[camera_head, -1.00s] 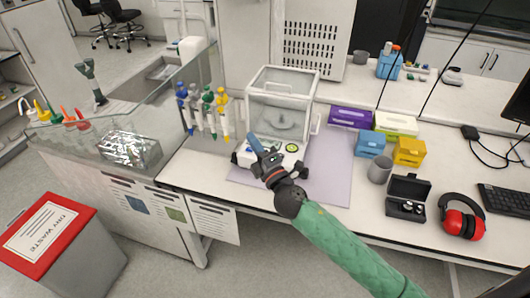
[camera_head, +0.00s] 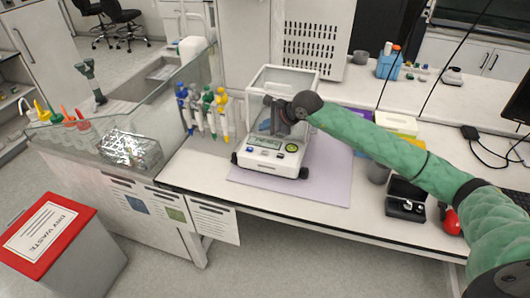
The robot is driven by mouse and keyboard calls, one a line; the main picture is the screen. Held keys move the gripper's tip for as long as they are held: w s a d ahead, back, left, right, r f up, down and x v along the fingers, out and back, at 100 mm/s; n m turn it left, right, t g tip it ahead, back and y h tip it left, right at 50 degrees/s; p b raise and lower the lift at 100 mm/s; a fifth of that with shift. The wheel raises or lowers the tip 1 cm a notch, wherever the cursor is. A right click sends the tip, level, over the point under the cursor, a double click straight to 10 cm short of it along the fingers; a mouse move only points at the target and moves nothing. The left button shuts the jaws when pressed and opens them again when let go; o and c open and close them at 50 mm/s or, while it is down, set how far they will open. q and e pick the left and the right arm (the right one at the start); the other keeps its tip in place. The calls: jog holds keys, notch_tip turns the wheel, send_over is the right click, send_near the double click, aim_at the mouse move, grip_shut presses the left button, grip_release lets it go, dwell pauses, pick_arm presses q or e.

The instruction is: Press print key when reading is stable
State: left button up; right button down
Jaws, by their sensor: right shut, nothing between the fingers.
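The analytical balance (camera_head: 270,155) stands on a lilac mat (camera_head: 325,178). It has a clear glass draft shield (camera_head: 295,78) and a front panel with a greenish display (camera_head: 266,142) and several keys (camera_head: 291,148). The display's digits are too small to read. My right gripper (camera_head: 273,125) is shut and empty. It appears in front of the draft shield, above the front panel, and hides part of the shield and pan. The front keys show clear of its fingers. My left gripper is not in view.
Several pipettes (camera_head: 208,110) hang on a stand left of the balance. A weight case (camera_head: 405,198) and a grey cup (camera_head: 378,170) stand to the right, near my right arm. A red-lidded waste bin (camera_head: 45,235) is on the floor at left.

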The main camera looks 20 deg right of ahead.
aim_at(268, 153)
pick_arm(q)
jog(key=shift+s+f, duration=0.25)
pick_arm(e)
jog(key=shift+w+d+h, duration=0.25)
jog(key=shift+d+h, duration=0.05)
jog(key=shift+d, duration=0.3)
